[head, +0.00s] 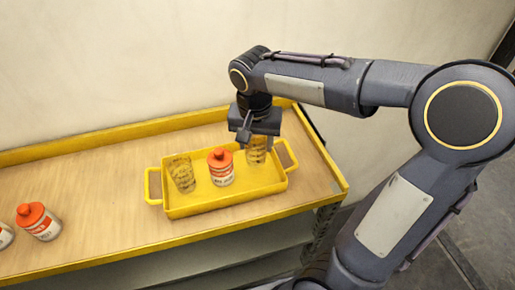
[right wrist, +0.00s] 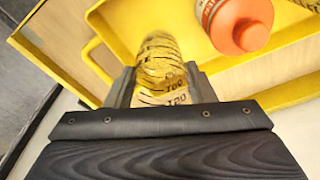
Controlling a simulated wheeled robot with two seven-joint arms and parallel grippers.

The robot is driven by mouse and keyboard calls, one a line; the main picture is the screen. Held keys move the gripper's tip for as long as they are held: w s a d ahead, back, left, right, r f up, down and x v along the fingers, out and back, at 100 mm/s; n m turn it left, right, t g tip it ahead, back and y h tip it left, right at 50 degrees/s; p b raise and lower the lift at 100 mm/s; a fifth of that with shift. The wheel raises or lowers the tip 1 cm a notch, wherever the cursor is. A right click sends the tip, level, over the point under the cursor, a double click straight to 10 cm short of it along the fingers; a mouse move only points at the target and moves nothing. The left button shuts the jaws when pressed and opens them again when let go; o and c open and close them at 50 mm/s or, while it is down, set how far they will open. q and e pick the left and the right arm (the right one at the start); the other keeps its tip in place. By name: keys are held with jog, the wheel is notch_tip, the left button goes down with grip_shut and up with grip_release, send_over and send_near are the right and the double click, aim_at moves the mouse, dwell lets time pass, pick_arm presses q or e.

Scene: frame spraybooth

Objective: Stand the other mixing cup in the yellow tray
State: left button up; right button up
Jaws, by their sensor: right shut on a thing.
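The yellow tray (head: 227,204) sits on the wooden shelf top. One clear mixing cup (head: 181,174) with dark markings stands in its left part. The other mixing cup (head: 256,151) is upright at the tray's right end, under my right gripper (head: 257,136). In the right wrist view my right gripper (right wrist: 162,90) has its two fingers on either side of this cup (right wrist: 162,68), shut on it. I cannot tell whether the cup's base touches the tray floor. My left gripper is not in view.
A white bottle with an orange cap (head: 221,168) stands in the tray between the cups. Another orange-capped bottle (head: 39,222) and part of one more are at the shelf's left front. The shelf (head: 100,190) has a raised yellow rim; its middle left is clear.

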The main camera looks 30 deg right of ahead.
aim_at(258, 151)
jog(key=shift+w+d+f, duration=0.1)
jog(key=shift+d+f, duration=0.05)
jog(key=shift+f, duration=0.8)
jog(key=shift+d+f, duration=0.15)
jog(key=shift+f, duration=0.8)
jog(key=shift+f, duration=0.2)
jog(key=o, duration=1)
jog(key=shift+c, duration=0.2)
jog(key=shift+r, duration=0.15)
notch_tip(258, 151, up, 11)
jog(key=s, duration=0.1)
jog(key=s+a+f+n+t+y, duration=0.2)
jog(key=s+f+n, duration=0.1)
jog(key=s, duration=0.5)
jog(key=s+a+f+n+t+y, duration=0.2)
jog(key=s+f, duration=0.3)
jog(key=s, duration=0.3)
jog(key=shift+a+f+n+y, duration=0.3)
jog(key=shift+a+f+n, duration=0.1)
jog(key=shift+n, duration=0.1)
